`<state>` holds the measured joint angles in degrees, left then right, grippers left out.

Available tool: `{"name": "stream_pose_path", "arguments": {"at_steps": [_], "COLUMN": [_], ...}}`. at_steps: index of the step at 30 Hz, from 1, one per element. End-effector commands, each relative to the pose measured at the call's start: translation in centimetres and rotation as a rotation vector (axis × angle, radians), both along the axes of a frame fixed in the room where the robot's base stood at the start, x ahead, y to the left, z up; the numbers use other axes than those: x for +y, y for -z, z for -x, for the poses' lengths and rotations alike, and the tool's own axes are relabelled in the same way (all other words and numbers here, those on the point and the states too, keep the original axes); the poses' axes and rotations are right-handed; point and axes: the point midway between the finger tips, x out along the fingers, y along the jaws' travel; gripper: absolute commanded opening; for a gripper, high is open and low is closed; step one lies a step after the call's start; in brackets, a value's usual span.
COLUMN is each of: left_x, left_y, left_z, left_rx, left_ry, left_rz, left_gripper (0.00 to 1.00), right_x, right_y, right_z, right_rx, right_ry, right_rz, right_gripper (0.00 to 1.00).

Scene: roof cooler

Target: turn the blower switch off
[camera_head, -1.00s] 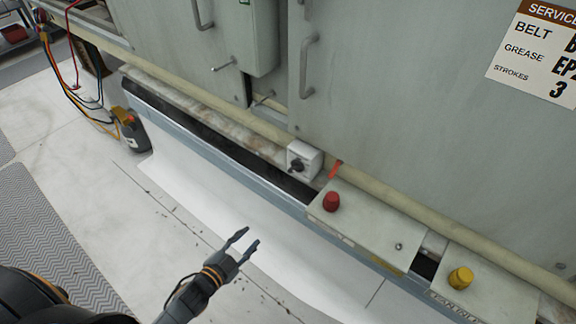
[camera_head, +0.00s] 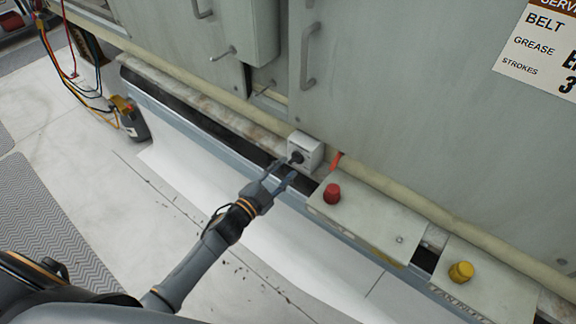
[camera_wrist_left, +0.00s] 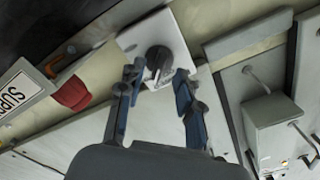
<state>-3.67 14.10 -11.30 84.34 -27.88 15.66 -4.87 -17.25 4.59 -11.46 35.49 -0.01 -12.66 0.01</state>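The blower switch is a small white box (camera_head: 306,151) with a dark rotary knob (camera_head: 296,157), mounted low against the grey cabinet. My left gripper (camera_head: 282,175) is open just in front of and below the knob. In the left wrist view the white box (camera_wrist_left: 178,36) and dark knob (camera_wrist_left: 159,62) lie ahead, and the knob shows between the spread fingertips of the gripper (camera_wrist_left: 158,80). I cannot tell whether either finger touches the knob. The knob's markings are too small to read. My right gripper is not in view.
A red knob (camera_head: 332,193) on a pale plate (camera_head: 370,218) is close right of the switch, with a yellow knob (camera_head: 461,271) farther right. Grey cabinet doors (camera_head: 400,110) rise behind. A meter with coloured leads (camera_head: 133,122) stands left. Pale floor in front is clear.

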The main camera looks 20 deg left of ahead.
Motion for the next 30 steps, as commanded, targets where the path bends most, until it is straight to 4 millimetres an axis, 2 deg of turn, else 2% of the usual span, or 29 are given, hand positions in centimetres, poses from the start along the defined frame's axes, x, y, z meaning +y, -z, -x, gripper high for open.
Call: {"name": "stream_pose_path", "arguments": {"at_steps": [3, 6, 15, 21, 30], "left_x": [-0.5, -0.7, -0.8, -0.8, -0.8], "left_y": [0.0, 0.1, 0.1, 0.1, 0.0], "left_z": [-1.3, -1.8, -2.0, -2.0, -2.0], "left_rx": [-0.001, 0.001, 0.001, 0.001, 0.005], "left_ry": [0.001, 0.0, 0.001, 0.0, 0.0], "left_rz": [0.0, 0.0, 0.0, 0.0, 0.011], "left_gripper": [0.35, 0.35, 0.35, 0.0, 0.0], "right_x": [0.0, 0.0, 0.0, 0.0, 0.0], "right_y": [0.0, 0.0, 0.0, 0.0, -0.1], "right_z": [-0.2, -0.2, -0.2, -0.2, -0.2], "right_rx": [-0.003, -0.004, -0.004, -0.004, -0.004], "right_ry": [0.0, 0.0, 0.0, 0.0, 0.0], "right_rz": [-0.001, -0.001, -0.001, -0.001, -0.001], "right_gripper": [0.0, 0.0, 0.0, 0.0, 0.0]}}
